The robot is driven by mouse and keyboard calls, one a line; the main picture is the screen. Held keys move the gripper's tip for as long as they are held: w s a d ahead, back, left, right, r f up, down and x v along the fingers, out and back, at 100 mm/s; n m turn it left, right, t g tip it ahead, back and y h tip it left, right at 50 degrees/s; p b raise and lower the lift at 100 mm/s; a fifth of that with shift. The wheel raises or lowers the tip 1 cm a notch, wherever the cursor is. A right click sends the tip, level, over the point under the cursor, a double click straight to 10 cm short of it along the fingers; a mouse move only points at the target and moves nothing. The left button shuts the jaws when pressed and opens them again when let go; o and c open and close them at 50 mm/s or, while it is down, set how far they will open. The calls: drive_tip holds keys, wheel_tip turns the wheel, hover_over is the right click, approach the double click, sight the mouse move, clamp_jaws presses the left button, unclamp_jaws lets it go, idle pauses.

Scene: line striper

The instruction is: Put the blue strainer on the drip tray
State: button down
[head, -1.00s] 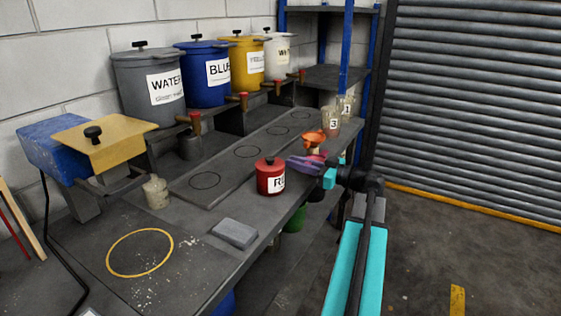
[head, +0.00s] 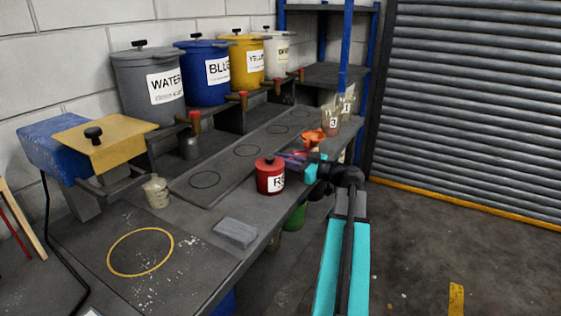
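The drip tray (head: 226,166) is the long dark strip with several drawn circles in front of the paint pots; it stands bare. My gripper (head: 299,162) is at the bench's front edge, right of the red can (head: 269,177). Small purple and pink shapes show at its fingertips, largely hidden by the gripper and the can. An orange strainer-like cup (head: 313,137) stands just beyond. I cannot make out a clearly blue strainer, nor whether the fingers are open or closed on something.
Pots labelled WATER (head: 158,85), BLUE (head: 207,72), yellow (head: 243,62) and white (head: 278,52) stand with taps behind the tray. A grey block (head: 235,232) and a small jar (head: 156,192) stand nearer. Clear cups (head: 331,120) stand at the far right end.

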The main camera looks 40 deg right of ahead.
drive_tip(key=shift+s+f+b, duration=0.1)
drive_tip(key=shift+f+b, duration=0.3)
drive_tip(key=shift+f, duration=0.15)
drive_tip(key=c, duration=1.7)
unclamp_jaws()
drive_tip(key=shift+c, duration=0.2)
drive_tip(key=shift+r+p, duration=0.15)
drive_tip(key=shift+p, duration=0.95)
drive_tip(key=b+v, duration=0.2)
drive_tip(key=v, duration=1.2)
drive_tip(key=shift+b, duration=0.35)
drive_tip(key=shift+a, duration=0.15)
